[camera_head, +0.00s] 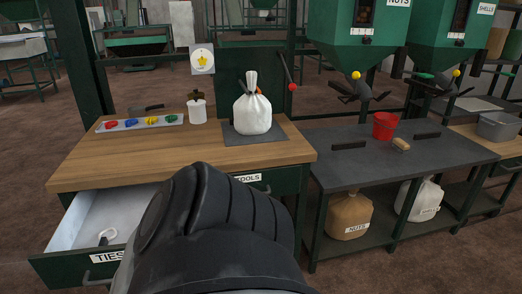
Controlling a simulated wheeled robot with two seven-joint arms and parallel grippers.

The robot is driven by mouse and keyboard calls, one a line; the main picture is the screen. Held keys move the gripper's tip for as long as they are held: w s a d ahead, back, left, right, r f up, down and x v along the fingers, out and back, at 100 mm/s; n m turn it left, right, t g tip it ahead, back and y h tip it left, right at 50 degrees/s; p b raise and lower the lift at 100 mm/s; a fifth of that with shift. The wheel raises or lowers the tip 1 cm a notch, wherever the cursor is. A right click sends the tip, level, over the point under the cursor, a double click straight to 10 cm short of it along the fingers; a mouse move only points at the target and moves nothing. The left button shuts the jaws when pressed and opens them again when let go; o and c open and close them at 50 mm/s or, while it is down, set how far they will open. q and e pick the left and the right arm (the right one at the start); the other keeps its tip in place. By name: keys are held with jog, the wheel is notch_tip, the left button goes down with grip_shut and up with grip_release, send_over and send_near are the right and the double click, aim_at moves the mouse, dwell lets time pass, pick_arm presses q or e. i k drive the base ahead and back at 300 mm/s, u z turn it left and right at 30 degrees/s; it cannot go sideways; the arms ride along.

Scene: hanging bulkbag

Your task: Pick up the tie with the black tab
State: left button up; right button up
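The open drawer marked TIES (87,222) is at the lower left, pulled out from under the wooden bench. A small pale looped tie (107,235) lies in it near the front, with a small dark patch beside it that may be a black tab; it is too small to be sure. A large dark grey link of my own arm fills the bottom middle and hides the right part of the drawer. Neither gripper shows, so I cannot see where they are relative to the tie.
On the wooden bench (150,160) stand a tray of coloured pieces (138,123), a white container (197,111) and a white gathered bag (252,114) on a dark mat. A dark table (400,152) to the right bears a red bucket (384,126).

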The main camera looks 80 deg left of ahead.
aim_at(103, 240)
jog(key=z, duration=0.25)
jog(key=k, duration=2)
jog(key=u, duration=1)
